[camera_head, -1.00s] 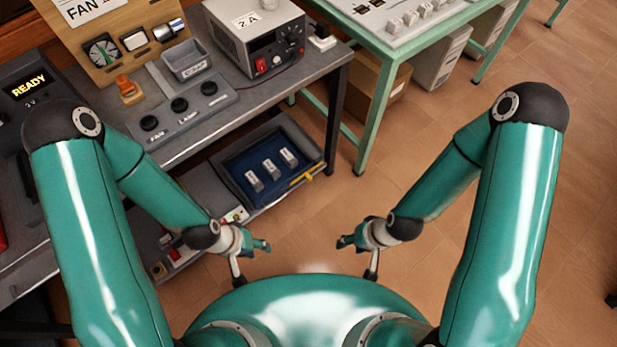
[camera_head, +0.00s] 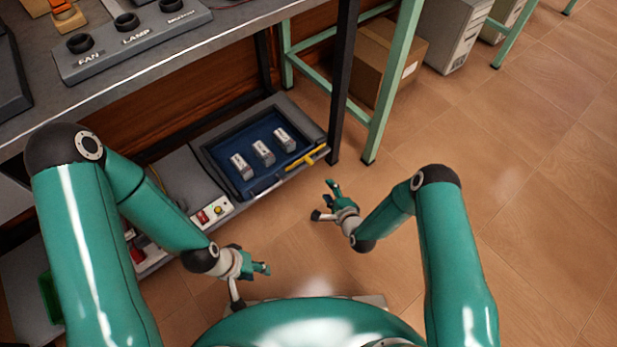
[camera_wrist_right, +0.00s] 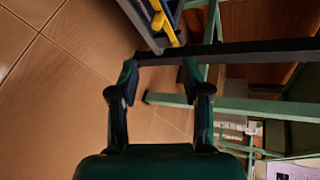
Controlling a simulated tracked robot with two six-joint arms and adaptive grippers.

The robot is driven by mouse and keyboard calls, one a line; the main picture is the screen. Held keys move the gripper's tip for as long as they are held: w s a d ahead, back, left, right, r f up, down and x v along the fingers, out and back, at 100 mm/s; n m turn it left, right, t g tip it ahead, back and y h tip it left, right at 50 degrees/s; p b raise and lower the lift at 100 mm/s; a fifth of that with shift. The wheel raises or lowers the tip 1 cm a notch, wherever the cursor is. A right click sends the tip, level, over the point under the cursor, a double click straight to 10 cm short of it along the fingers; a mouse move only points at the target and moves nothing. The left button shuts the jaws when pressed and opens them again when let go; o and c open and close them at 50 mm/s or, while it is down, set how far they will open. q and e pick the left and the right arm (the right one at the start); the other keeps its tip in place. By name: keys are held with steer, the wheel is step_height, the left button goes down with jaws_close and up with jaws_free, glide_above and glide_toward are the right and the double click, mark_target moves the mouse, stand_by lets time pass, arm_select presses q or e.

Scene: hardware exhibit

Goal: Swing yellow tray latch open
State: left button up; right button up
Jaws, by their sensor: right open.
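The yellow latch (camera_head: 306,158) is a bar with a short cross handle at the front right edge of the blue tray (camera_head: 262,132) on the low shelf. The latch also shows at the top of the right wrist view (camera_wrist_right: 161,22). My right gripper (camera_head: 323,199) is open and empty, in front of the latch and apart from it. Its two fingers show spread in the right wrist view (camera_wrist_right: 160,76). My left gripper (camera_head: 254,286) is open and empty, low in front of the shelf and farther from the latch.
Several small pale blocks (camera_head: 263,152) stand in the tray. A dark table leg (camera_head: 343,90) rises just right of the latch, with a green table leg (camera_head: 393,85) beyond. Floor (camera_head: 520,220) is clear to the right.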

mark_target(310, 165)
step_height(310, 165, down, 6)
steer(key=w+a+m+t+b, duration=0.1)
steer(key=w+m+t+b, duration=0.1)
steer(key=m+t+b, duration=0.15)
steer(key=shift+g, duration=0.45)
steer(key=b+x, duration=0.4)
steer(key=x, duration=0.3)
steer(key=b+x, duration=0.4)
steer(key=x, duration=0.4)
steer(key=shift+a, duration=0.25)
steer(key=shift+w+a+b, duration=0.15)
steer(key=shift+w+b, duration=0.2)
steer(key=shift+w, duration=0.3)
arm_select(q)
step_height(310, 165, down, 14)
steer(key=shift+f, duration=0.25)
